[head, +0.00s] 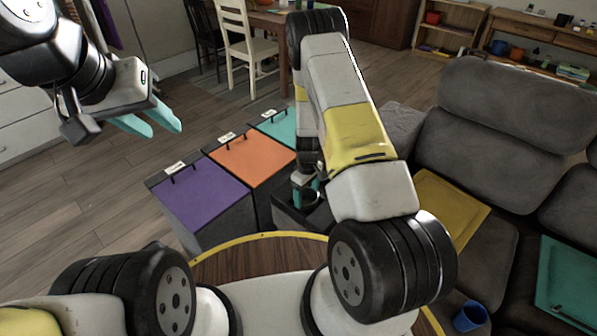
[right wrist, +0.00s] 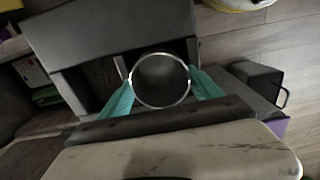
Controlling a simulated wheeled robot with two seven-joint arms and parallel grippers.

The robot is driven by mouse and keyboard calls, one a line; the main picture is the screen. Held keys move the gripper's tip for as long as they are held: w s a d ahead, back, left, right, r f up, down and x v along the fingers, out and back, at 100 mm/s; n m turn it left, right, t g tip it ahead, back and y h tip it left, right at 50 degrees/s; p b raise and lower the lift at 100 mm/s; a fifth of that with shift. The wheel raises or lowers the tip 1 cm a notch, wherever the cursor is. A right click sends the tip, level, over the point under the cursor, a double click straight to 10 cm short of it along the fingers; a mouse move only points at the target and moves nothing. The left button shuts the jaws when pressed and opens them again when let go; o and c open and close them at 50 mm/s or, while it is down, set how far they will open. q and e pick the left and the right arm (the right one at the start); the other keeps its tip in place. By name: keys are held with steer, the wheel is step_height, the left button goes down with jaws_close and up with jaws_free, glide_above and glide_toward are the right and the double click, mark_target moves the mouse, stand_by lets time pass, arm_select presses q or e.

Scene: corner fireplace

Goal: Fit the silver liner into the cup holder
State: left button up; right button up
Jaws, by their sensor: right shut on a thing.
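The silver liner (right wrist: 134,87) shows in the right wrist view as a round cup with a bright rim and a dark inside. My right gripper (right wrist: 161,88) is shut on it, with one teal finger on each side. In the head view my right gripper (head: 307,191) is low over the dark console beside the sofa, partly behind my arm. The cup holder seems to be the dark recess (right wrist: 102,76) in that console, largely hidden by the liner. I cannot tell whether the liner is inside it. My left gripper (head: 164,130) is open and empty, raised at the upper left.
Bins with purple (head: 203,199), orange (head: 252,156) and teal (head: 279,128) lids stand left of the console. The grey sofa (head: 500,120) holds a yellow tray (head: 447,205), a teal tray (head: 567,285) and a blue cup (head: 470,316). Floor at left is clear.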

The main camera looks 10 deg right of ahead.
steer(key=shift+f, duration=0.1)
steer(key=o, duration=1.8)
steer(key=s+a+r+m+t+y, duration=0.1)
steer(key=s+r, duration=0.1)
steer(key=r, duration=1.1)
steer(key=s+a+r+m+t, duration=0.1)
steer(key=s+r, duration=0.1)
steer(key=r, duration=1)
steer(key=s+r+m+t+y, duration=0.1)
steer(key=s+r+m, duration=0.15)
steer(key=r, duration=1.05)
steer(key=s+r+t, duration=0.1)
steer(key=s+r, duration=0.3)
steer(key=s, duration=0.2)
steer(key=s+r+m+t, duration=0.1)
steer(key=s+r, duration=0.3)
steer(key=s, duration=0.2)
steer(key=s+r+m+t, duration=0.1)
steer(key=s+r, duration=0.3)
steer(key=s, duration=0.1)
steer(key=shift+s+a+m, duration=0.1)
steer(key=shift+s+m, duration=0.15)
steer(key=shift+s, duration=0.15)
